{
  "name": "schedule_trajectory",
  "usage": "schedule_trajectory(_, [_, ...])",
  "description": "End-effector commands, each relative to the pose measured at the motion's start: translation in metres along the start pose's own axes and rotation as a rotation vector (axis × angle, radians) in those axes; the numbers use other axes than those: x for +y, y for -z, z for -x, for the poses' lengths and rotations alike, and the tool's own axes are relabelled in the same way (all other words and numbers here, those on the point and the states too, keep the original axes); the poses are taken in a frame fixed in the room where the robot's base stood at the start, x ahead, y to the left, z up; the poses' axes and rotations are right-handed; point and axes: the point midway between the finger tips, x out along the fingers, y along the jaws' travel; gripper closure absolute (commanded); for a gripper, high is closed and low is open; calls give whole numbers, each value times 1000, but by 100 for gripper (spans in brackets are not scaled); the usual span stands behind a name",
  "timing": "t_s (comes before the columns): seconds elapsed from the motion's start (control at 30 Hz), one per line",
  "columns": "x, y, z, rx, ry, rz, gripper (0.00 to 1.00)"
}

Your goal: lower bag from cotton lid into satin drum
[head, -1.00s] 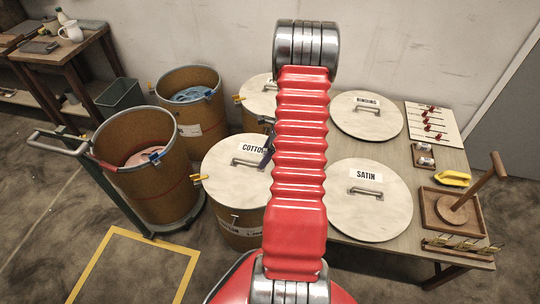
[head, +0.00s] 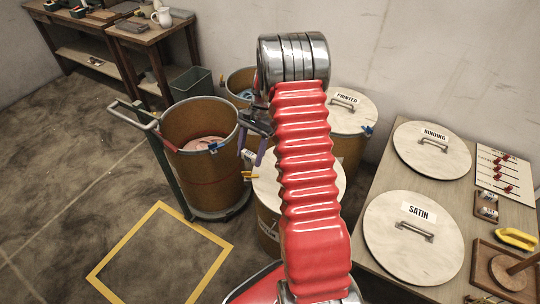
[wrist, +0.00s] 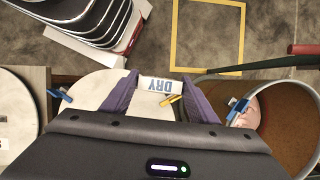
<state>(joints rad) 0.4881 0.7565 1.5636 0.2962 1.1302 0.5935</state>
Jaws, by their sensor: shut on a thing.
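A small white bag (wrist: 160,85) printed DRY is held between the purple fingertips of my gripper (wrist: 160,95). In the head view my gripper (head: 258,152) is partly hidden by my red arm and is in front of the cotton drum and the open drum. The cotton lid (wrist: 95,90) lies flat on its drum under the gripper. An open drum (head: 185,165) with pink contents stands to the left on a hand truck; it also shows at right in the wrist view (wrist: 285,125). Its label is not readable. The satin lid (head: 385,240) lies on the table.
A second open drum (head: 238,82) with blue contents stands behind. The printed drum's lid (head: 350,118) is closed. The binding lid (head: 432,160) is on the table at right. The hand truck's handle (head: 120,108) rises beside the open drum. Floor inside the yellow square (head: 160,262) is clear.

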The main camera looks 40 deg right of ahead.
Motion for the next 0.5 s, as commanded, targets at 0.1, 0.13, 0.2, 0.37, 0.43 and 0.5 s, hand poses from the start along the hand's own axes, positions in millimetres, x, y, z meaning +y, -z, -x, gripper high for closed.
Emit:
schedule_trajectory(0.1, [-19,-28,2,1,-63,155,68])
schedule_trajectory(0.13, [-22,-34,3,2,-79,193,68])
schedule_trajectory(0.2, [-31,-50,5,2,-115,281,68])
schedule_trajectory(0.37, [-48,-86,9,2,-199,483,68])
schedule_trajectory(0.43, [-55,-101,11,2,-236,571,68])
schedule_trajectory(0.5, [-61,-117,14,2,-271,657,68])
